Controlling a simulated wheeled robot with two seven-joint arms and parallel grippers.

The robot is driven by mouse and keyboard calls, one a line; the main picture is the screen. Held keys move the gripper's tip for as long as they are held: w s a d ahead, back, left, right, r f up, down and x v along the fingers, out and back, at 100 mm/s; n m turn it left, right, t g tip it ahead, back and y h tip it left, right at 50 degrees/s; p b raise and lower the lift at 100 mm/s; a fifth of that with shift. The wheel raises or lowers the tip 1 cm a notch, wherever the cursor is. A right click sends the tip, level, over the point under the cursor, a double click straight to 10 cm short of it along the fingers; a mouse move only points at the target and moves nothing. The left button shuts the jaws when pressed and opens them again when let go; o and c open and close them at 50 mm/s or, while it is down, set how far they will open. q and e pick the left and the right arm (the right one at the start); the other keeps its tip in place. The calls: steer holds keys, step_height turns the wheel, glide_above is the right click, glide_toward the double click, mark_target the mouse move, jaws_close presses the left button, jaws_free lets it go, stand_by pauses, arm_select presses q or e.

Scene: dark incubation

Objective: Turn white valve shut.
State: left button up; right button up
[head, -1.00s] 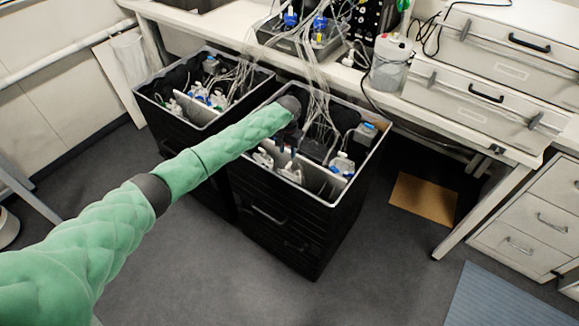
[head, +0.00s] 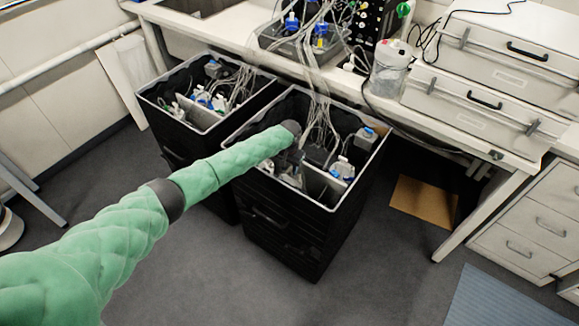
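My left arm in a green sleeve reaches in from the left to the right-hand black bin (head: 290,235). My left gripper (head: 290,168) is small and dark, pointing down into the left part of that bin. Its fingers blend with the dark contents, so I cannot tell if it is open or touching anything. I cannot make out the white valve for certain; it may be among the small white parts in the bin or hidden behind my wrist. My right gripper is out of view.
A second black bin (head: 180,140) stands to the left with tubes and bottles. Clear tubes run up to a bench (head: 235,30) bearing a grey tray (head: 290,50) and a clear jar (head: 388,75). White cases (head: 480,95) stand at right. The front floor (head: 370,275) is clear.

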arm_select(q)
jaws_close()
